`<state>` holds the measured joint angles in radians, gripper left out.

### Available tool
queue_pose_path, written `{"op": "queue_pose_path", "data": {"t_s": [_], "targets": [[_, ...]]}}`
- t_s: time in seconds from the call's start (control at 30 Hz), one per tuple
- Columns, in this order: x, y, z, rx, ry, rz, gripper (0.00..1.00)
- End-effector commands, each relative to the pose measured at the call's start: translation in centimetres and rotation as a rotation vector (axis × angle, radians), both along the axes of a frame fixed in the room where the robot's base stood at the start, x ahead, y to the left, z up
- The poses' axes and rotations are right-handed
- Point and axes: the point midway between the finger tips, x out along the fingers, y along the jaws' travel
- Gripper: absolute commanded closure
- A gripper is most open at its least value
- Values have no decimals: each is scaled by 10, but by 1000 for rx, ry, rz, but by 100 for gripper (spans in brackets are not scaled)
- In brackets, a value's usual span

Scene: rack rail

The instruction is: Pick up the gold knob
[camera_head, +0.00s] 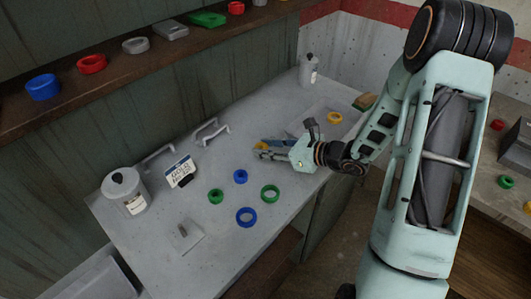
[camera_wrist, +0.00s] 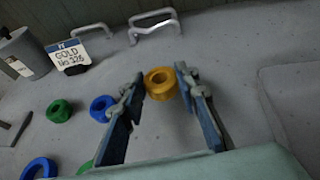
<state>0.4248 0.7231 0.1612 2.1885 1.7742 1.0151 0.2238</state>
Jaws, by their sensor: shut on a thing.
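The gold knob (camera_wrist: 161,83) is a yellow ring-shaped piece with a hole in its middle. It sits between the blue-grey fingertips of my gripper (camera_wrist: 158,90) in the wrist view, and the fingers are shut on it. In the head view the gripper (camera_head: 266,150) reaches in from the right, low over the grey worktop, with the knob (camera_head: 261,146) partly hidden at its tips. Whether the knob still touches the worktop is hard to tell. A small sign reading GOLD (camera_wrist: 73,54) stands behind, to the left.
Blue and green rings, such as a green one (camera_head: 270,192), lie on the worktop (camera_head: 300,215). Metal handles (camera_head: 213,134) stand behind the gripper. Canisters (camera_head: 124,190) stand at left and back. A shelf (camera_head: 130,70) runs above.

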Motion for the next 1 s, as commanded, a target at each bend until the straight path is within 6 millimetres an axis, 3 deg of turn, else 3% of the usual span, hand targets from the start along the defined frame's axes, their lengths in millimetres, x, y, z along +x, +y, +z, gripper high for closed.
{"op": "queue_pose_path", "data": {"t_s": [0.37, 0.7, 1.0], "targets": [[-47, -10, 56, -1, -1, -1, 95], [-116, -22, 87, -2, 0, -3, 95], [-124, -25, 88, 0, -7, 0, 95]]}}
